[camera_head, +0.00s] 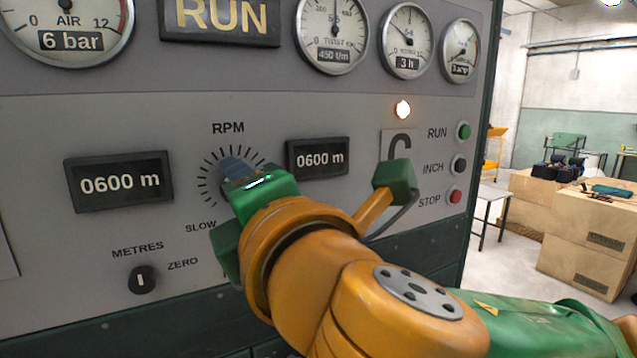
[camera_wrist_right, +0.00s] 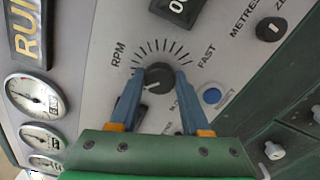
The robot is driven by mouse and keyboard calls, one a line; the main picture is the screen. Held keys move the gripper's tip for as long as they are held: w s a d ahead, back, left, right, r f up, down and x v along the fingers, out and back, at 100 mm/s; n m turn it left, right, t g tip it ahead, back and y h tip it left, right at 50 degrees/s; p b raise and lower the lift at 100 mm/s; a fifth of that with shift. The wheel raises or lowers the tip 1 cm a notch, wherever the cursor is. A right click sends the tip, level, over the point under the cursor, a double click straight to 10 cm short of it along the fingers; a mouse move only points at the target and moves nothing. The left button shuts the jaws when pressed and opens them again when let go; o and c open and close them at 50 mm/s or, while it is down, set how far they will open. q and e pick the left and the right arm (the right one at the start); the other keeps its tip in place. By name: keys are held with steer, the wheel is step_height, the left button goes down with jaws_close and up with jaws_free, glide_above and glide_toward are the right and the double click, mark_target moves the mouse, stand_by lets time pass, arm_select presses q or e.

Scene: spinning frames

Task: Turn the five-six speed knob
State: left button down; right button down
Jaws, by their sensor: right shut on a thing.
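The speed knob (camera_wrist_right: 158,78) is a round black knob with a white mark, set in a ring of tick marks between the words RPM and FAST in the right wrist view. My right gripper (camera_wrist_right: 160,82) is shut on it, with a blue finger on each side. In the head view the same gripper (camera_head: 238,172) reaches the RPM dial (camera_head: 209,165) from the lower right and hides the knob. The word SLOW shows at the dial's lower left. My left gripper is not in view.
Two displays reading 0600 m (camera_head: 120,182) (camera_head: 318,158) flank the dial. A small METRES switch (camera_head: 141,279) sits below left. RUN (camera_head: 464,131), INCH (camera_head: 459,164) and STOP (camera_head: 455,196) buttons are at the right. Gauges line the top. Cardboard boxes (camera_head: 590,225) stand beyond.

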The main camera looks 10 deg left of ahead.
steer(key=shift+n, duration=0.9)
steer(key=shift+c, duration=1.8)
jaws_free()
steer(key=b+v, duration=0.3)
steer(key=v, duration=0.4)
steer(key=shift+b, duration=0.35)
